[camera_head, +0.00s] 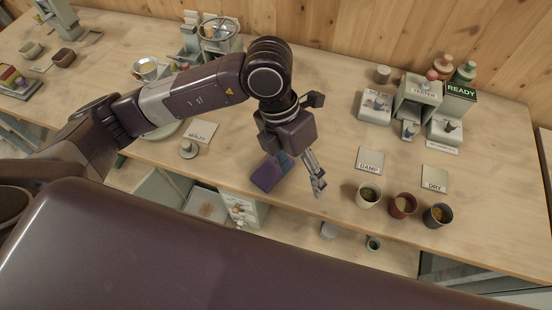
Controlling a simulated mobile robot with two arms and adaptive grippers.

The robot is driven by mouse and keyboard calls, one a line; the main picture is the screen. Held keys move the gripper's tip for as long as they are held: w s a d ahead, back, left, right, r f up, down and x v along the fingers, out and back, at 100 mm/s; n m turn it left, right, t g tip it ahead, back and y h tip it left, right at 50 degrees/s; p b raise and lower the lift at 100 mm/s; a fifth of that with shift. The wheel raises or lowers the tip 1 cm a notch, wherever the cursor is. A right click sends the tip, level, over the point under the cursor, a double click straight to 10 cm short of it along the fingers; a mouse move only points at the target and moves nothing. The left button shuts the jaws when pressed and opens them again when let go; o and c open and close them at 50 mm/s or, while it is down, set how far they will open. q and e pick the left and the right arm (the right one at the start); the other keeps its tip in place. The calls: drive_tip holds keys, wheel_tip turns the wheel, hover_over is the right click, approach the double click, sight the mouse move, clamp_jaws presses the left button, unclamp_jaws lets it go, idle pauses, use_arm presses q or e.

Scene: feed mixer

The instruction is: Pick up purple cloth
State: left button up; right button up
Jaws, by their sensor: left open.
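The purple cloth (267,177) lies folded on the wooden worktop near its front edge, with a bluish part at its upper right. My left arm comes in from the left and reaches over the worktop. My left gripper (318,188) is open and empty, just right of the cloth and apart from it in the picture. The gripper's body partly covers the area behind the cloth. I cannot tell the gripper's height above the worktop. My right gripper is not in view.
Three cups (403,205) stand at the front right beside the DAMP card (369,160) and DRY card (434,179). A tester device (417,92) with a READY sign stands behind them. A small metal weight (188,149) sits left of the cloth.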

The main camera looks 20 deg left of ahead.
sight(273, 168)
use_arm(q)
drive_tip(key=w+a+y, duration=0.1)
drive_tip(key=a, duration=0.1)
drive_tip(key=w+a+y, duration=0.1)
drive_tip(key=w+a, duration=0.1)
drive_tip(key=a, duration=0.1)
drive_tip(key=w+a+n+t+y, duration=0.1)
drive_tip(key=a, duration=0.1)
drive_tip(key=shift+w+a+f, duration=0.25)
drive_tip(key=shift+f, duration=0.05)
drive_tip(key=shift+a+f, duration=0.1)
drive_tip(key=shift+f, duration=0.25)
wheel_tip(273, 168, down, 6)
drive_tip(key=p, duration=0.2)
drive_tip(key=shift+s+r+p, duration=0.1)
drive_tip(key=shift+r+p, duration=0.15)
drive_tip(key=shift+p, duration=0.15)
drive_tip(key=shift+f, duration=0.6)
drive_tip(key=c, duration=1.3)
drive_tip(key=shift+c, duration=0.2)
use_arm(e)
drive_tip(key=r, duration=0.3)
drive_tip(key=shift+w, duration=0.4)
use_arm(q)
drive_tip(key=shift+r, duration=0.2)
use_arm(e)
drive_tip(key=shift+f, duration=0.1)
